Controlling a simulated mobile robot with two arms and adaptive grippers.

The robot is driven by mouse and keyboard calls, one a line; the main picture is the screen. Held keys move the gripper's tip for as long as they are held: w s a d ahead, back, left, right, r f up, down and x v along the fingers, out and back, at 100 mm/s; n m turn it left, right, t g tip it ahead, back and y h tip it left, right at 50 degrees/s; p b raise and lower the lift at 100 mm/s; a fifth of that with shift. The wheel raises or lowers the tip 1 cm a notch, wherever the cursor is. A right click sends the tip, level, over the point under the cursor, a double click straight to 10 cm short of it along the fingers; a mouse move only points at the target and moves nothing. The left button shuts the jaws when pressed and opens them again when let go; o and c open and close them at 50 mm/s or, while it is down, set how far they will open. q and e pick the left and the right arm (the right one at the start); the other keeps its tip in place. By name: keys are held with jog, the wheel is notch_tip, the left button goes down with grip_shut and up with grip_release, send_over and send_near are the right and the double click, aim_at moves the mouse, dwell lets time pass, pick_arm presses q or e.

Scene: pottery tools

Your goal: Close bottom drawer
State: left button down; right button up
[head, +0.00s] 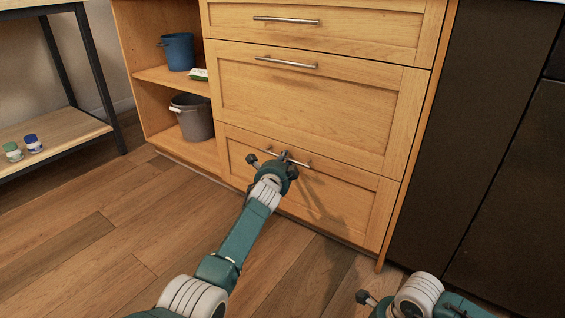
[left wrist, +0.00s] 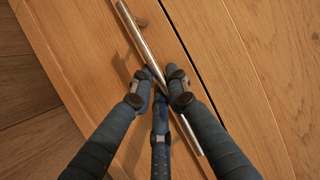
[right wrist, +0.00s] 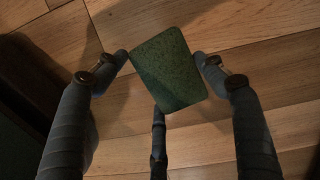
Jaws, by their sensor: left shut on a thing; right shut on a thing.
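The bottom drawer (head: 340,200) is the lowest wooden front of the cabinet and looks about level with the fronts above, though I cannot tell whether it is fully in. Its metal bar handle (head: 302,163) runs across the upper part, and the handle (left wrist: 140,38) crosses the left wrist view diagonally. My left gripper (head: 283,157) is at this handle, with its fingers (left wrist: 161,84) shut around the bar. My right gripper (right wrist: 161,60) is shut on a green, speckled flat block (right wrist: 168,85), held above the floor. In the head view the right gripper is mostly cut off at the bottom.
The upper drawers (head: 325,105) look shut. Open shelves at left hold a blue bucket (head: 178,52) and a grey bucket (head: 193,118). A low table shelf (head: 50,148) bears two small jars (head: 32,142). Dark panels (head: 480,140) stand at right. The floor in front is clear.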

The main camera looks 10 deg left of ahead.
pick_arm(q)
jog(key=shift+w+a+r, duration=0.1)
jog(key=shift+r, duration=0.3)
jog(key=c, duration=1.7)
grip_release()
jog(key=shift+w+f, duration=0.1)
jog(key=shift+f, duration=0.05)
pick_arm(e)
jog(key=shift+w, duration=0.1)
pick_arm(q)
jog(key=shift+f, duration=0.15)
pick_arm(e)
jog(key=shift+f, duration=0.1)
pick_arm(q)
jog(key=shift+s, duration=0.35)
pick_arm(e)
jog(key=shift+d, duration=0.1)
pick_arm(q)
jog(key=s, duration=0.3)
jog(key=s+r, duration=0.1)
jog(key=s, duration=0.3)
jog(key=s+r, duration=0.1)
jog(key=s, duration=0.3)
jog(key=shift+s, duration=0.1)
jog(key=shift+r, duration=0.1)
